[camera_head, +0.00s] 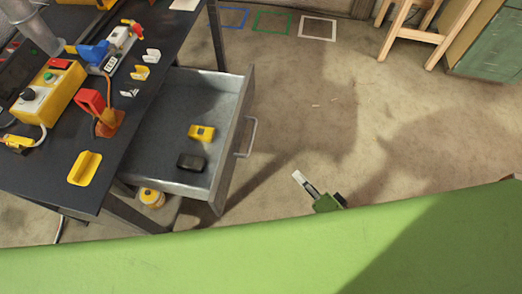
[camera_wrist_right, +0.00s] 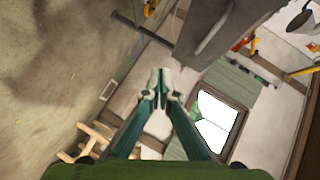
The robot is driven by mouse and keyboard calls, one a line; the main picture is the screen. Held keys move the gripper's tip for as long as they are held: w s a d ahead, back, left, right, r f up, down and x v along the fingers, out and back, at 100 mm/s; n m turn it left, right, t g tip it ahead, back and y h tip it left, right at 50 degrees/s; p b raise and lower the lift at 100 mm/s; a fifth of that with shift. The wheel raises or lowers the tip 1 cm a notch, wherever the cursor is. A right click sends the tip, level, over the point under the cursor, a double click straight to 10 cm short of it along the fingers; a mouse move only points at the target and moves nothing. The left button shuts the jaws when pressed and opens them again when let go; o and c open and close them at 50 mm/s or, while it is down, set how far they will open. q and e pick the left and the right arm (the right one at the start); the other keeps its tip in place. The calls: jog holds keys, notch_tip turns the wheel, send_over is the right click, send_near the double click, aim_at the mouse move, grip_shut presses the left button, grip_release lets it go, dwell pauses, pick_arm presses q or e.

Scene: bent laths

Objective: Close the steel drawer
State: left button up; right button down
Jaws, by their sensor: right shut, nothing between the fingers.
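The steel drawer (camera_head: 166,110) is pulled out from under the dark workbench (camera_head: 75,160) at the left of the head view. A yellow object (camera_head: 201,132) and a dark object (camera_head: 191,162) lie inside it. Its handle (camera_head: 247,138) is on the front panel, facing right. My right gripper (camera_head: 298,176) is to the right of the handle and apart from it, above the floor. In the right wrist view its fingertips (camera_wrist_right: 161,82) are together and hold nothing. My left gripper is not in view.
A large green surface (camera_head: 200,260) fills the bottom of the head view. A wooden stool (camera_head: 420,30) and a green cabinet (camera_head: 493,48) stand at the upper right. The floor between drawer and stool is largely clear. A yellow roll (camera_head: 151,198) is under the bench.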

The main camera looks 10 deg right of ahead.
notch_tip(320, 180, up, 6)
jog(key=a+m+t+y, duration=0.2)
jog(key=a, duration=0.1)
pick_arm(q)
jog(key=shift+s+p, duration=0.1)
jog(key=shift+p, duration=0.25)
pick_arm(e)
jog(key=s+a+f+x, duration=0.1)
jog(key=x, duration=1.2)
jog(key=shift+a, duration=0.4)
jog(key=shift+r, duration=0.1)
